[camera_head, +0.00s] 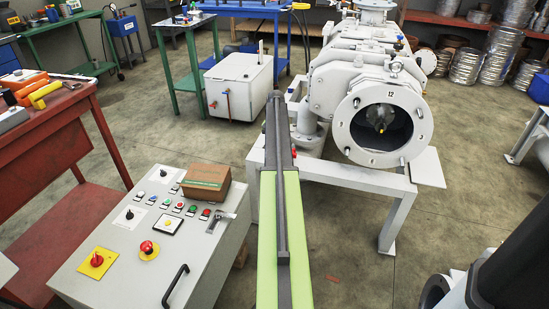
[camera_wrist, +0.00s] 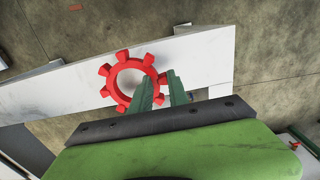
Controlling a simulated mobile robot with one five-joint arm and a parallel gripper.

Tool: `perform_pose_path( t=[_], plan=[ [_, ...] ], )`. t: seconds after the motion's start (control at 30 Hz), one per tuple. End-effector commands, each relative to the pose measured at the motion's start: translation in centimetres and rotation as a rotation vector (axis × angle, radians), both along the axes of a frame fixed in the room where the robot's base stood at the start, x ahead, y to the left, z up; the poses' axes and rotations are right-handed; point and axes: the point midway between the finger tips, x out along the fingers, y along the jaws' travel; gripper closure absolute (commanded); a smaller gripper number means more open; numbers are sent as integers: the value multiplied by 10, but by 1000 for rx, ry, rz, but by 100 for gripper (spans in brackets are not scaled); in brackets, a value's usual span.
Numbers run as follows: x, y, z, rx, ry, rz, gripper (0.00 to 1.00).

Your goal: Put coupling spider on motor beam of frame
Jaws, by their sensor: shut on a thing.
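The coupling spider (camera_wrist: 108,71) is a red ring with several stubby lobes, seen in the wrist view against the white beam of the frame (camera_wrist: 205,62). My gripper (camera_wrist: 162,88) has two green fingers at the right side of the ring, shut on it; the left finger covers part of the ring. I cannot tell whether the spider touches the beam or hangs above it. In the head view the white frame (camera_head: 345,173) carries the vacuum pump (camera_head: 365,75).
A control cabinet (camera_head: 140,260) with a brown box (camera_head: 206,182) on top stands left of my arm. A red workbench (camera_head: 55,150) is farther left. A white tank unit (camera_head: 238,85) stands behind.

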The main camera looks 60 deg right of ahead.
Motion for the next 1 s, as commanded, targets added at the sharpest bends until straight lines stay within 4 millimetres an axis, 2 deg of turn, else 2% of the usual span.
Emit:
perform_pose_path(
  t=[0.03, 0.1, 0.3, 0.47, 0.5, 0.63, 1.0],
  plan=[
    [0, 0, -20, 0, 0, 0, 100],
    [0, 0, -25, 0, 0, 0, 100],
    [-1, 0, -20, 0, 0, 0, 100],
    [-1, 0, -25, 0, 0, -1, 100],
    [-1, -1, -24, 0, 0, -1, 75],
    [-1, -1, -24, 0, 0, -1, 58],
    [-1, -1, -20, 0, 0, -1, 57]
  ],
)
